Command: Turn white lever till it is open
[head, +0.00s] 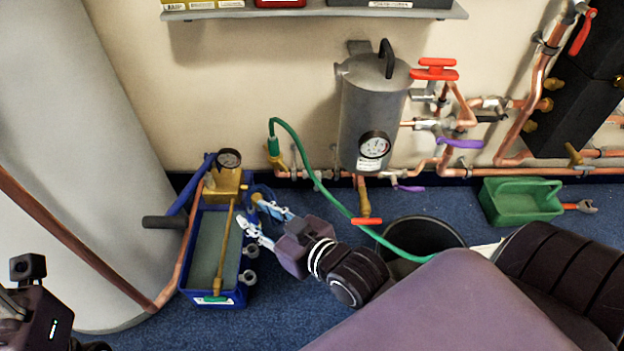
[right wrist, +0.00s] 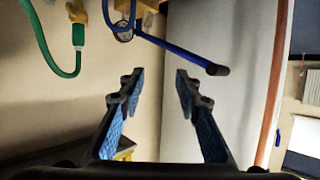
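I cannot make out a white lever for certain in either view. The blue test pump (head: 240,290) stands on the floor at left in the head view, with a brass body, a round gauge (head: 229,158) and a blue handle with a black grip (head: 165,222). My right gripper (head: 252,212) is at the pump's right side, partly covering it. In the right wrist view my right gripper (right wrist: 156,85) is open with nothing between its fingers. The blue handle (right wrist: 185,50) crosses beyond the fingertips. Part of my left gripper (head: 40,318) shows at the lower left; its fingers cannot be made out.
A grey cylinder with a gauge (head: 372,115) hangs on the wall beside copper pipes with red, purple and black levers. A green hose (head: 315,180) runs from the wall past a black bucket (head: 425,235). A green tray (head: 520,200) stands at right. A large white tank (head: 70,120) is at left.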

